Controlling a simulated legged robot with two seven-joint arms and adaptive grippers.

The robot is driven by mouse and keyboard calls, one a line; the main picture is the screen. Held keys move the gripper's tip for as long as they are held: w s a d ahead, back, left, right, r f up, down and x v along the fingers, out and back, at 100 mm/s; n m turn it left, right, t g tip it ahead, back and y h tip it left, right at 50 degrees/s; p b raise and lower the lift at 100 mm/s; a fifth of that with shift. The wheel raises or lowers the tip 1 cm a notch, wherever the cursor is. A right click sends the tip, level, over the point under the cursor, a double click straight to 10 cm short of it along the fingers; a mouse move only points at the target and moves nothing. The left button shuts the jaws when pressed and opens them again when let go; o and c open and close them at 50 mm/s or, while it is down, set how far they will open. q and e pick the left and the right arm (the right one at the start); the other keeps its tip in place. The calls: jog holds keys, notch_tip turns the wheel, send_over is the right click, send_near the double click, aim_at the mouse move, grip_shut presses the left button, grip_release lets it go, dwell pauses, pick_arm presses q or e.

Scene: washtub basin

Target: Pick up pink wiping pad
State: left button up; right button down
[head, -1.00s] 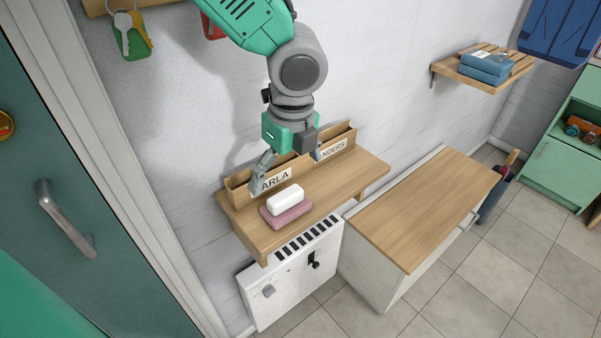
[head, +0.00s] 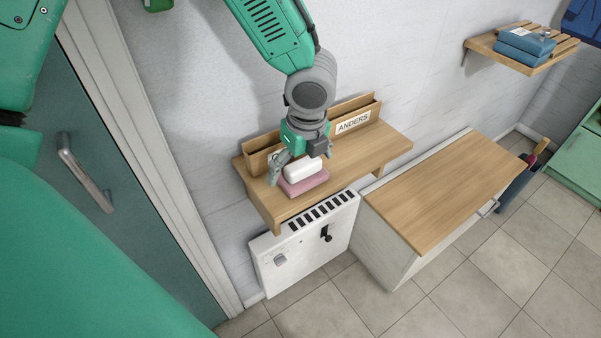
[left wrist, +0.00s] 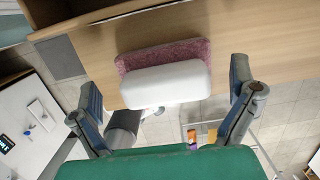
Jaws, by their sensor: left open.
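The pink wiping pad (head: 306,186) lies flat on the wooden wall shelf, with a white rounded block (head: 303,169) resting on top of it. In the left wrist view the pad (left wrist: 165,53) shows as a speckled pink strip beyond the white block (left wrist: 166,86), which hides part of it. My left gripper (head: 301,165) is open above the pad and block. In the left wrist view its two fingers (left wrist: 166,80) stand apart on either side of the block, with gaps on both sides. I cannot tell how high they are above the shelf. My right gripper is not in view.
The wooden shelf (head: 375,150) has a low box along the wall with a label reading ANDERS (head: 353,122). A white panel with slots and a knob (head: 305,248) is below. A wood-topped cabinet (head: 445,190) stands to the right. The shelf is clear right of the pad.

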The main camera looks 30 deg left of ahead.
aim_at(302, 161)
pick_arm(q)
jog(key=shift+w+d+f, duration=0.15)
jog(key=shift+f, duration=0.4)
jog(key=shift+w+d+f, duration=0.1)
jog(key=shift+f, duration=0.45)
jog(key=shift+d, duration=0.15)
jog(key=shift+s+a, duration=0.1)
jog(key=shift+a, duration=0.1)
jog(key=c, duration=1.1)
jog(key=shift+o, duration=0.2)
jog(key=shift+a, duration=0.15)
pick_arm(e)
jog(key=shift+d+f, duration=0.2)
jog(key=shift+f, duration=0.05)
pick_arm(q)
notch_tip(302, 161, up, 10)
jog(key=shift+p, duration=0.7)
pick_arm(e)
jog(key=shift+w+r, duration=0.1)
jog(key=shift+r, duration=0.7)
